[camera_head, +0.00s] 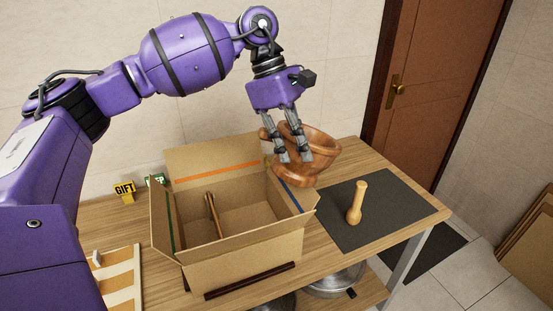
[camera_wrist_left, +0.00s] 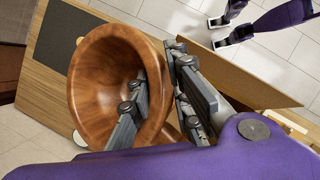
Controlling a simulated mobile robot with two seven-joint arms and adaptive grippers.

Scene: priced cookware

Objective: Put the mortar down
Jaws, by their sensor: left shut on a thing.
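The mortar (camera_head: 321,149) is a wide brown wooden bowl. My left gripper (camera_head: 295,158) is shut on its rim and holds it beside the right flap of the cardboard box (camera_head: 243,246). In the left wrist view the mortar (camera_wrist_left: 88,97) shows its open mouth, with one finger inside it and the other outside the wall. The left gripper (camera_wrist_left: 160,100) also shows there. The mortar looks held above the table; the gap beneath it is hard to tell. My right gripper (camera_wrist_left: 222,30) seems to show at the top of the left wrist view, small and away from the mortar.
A pale wooden pestle (camera_head: 356,203) stands upright on the dark mat (camera_head: 395,212), which has free room around it. The open box holds a brown wooden stick (camera_head: 213,214). A yellow GIFT sign (camera_head: 124,191) stands behind the box. A metal pot (camera_head: 335,283) is below the tabletop.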

